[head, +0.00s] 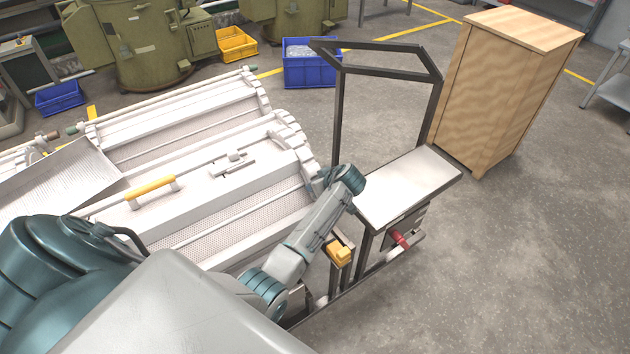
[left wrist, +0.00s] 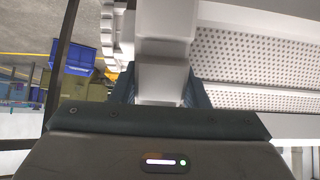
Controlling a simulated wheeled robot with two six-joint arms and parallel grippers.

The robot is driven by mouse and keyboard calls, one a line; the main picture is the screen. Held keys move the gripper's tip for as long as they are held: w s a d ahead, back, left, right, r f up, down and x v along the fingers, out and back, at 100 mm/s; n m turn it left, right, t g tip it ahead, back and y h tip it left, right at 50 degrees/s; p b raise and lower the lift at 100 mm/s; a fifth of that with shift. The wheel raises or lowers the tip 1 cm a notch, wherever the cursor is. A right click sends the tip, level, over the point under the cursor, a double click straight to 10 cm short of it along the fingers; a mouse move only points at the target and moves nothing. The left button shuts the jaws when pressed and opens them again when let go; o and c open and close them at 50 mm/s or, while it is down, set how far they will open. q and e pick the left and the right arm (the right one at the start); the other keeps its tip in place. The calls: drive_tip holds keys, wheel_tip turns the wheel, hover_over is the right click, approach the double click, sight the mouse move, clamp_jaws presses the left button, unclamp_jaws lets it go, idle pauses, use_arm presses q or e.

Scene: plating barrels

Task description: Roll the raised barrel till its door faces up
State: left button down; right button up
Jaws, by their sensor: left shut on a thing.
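The near white barrel (head: 255,205) lies on its side, with perforated panels and a toothed end ring (head: 292,140). A flat panel that looks like its door (head: 205,185) carries a yellow handle (head: 151,192) and a latch (head: 233,163). It shows on the barrel's upper side; I cannot tell whether it is exactly level. My left gripper (head: 322,176) is at the barrel's right end. In the left wrist view my gripper (left wrist: 160,92) is shut on a white block of the end ring (left wrist: 162,78). The fingertips are partly hidden. My right gripper is not in view.
A second white barrel (head: 180,115) lies behind. A perforated sheet (head: 55,180) is at the left. A dark frame (head: 340,110) with a pale shelf (head: 410,187) and a red knob (head: 401,239) stands at the right. A wooden cabinet (head: 500,90) stands beyond. Floor at right is clear.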

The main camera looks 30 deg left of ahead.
use_arm(q)
drive_tip(key=s+d+f+t+y+b, duration=0.1)
drive_tip(key=d+f+y+b, duration=0.1)
drive_tip(key=f+b, duration=0.3)
drive_tip(key=shift+s+d+y+b, duration=0.15)
drive_tip(key=shift+d+y+b, duration=0.35)
drive_tip(key=shift+b, duration=0.65)
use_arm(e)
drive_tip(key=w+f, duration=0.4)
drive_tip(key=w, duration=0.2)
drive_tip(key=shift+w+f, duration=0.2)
use_arm(q)
drive_tip(key=c, duration=0.8)
unclamp_jaws()
drive_tip(key=shift+d, duration=0.1)
drive_tip(key=shift+r, duration=0.1)
drive_tip(key=shift+r, duration=0.1)
